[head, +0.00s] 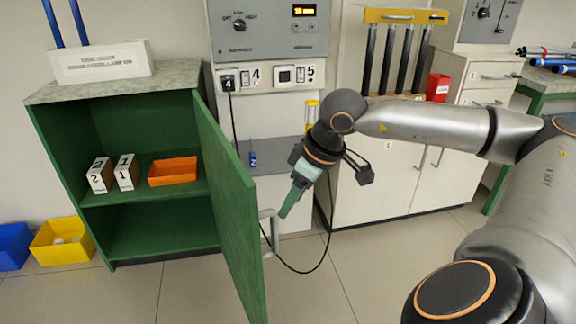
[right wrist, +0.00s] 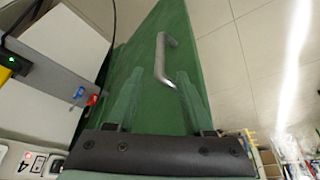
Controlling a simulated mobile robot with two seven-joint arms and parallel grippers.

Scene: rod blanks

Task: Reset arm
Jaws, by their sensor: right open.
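My right gripper (head: 287,208) is open and empty, its green fingers pointing down and left. It is close to the grey bar handle (head: 270,232) on the open green cabinet door (head: 228,195). In the right wrist view, the two green fingers (right wrist: 160,78) stand apart. The handle (right wrist: 160,58) shows between and beyond their tips, on the door's face (right wrist: 185,30). I cannot tell whether the fingers touch it. My right arm reaches in from the right side of the head view. My left gripper is not in view.
The green cabinet (head: 140,195) holds an orange tray (head: 173,171) and white numbered blocks (head: 101,175). A white box (head: 100,62) stands on top. Yellow (head: 64,243) and blue (head: 14,246) bins sit on the floor. A black cable (head: 318,262) hangs behind the gripper. Floor at front centre is clear.

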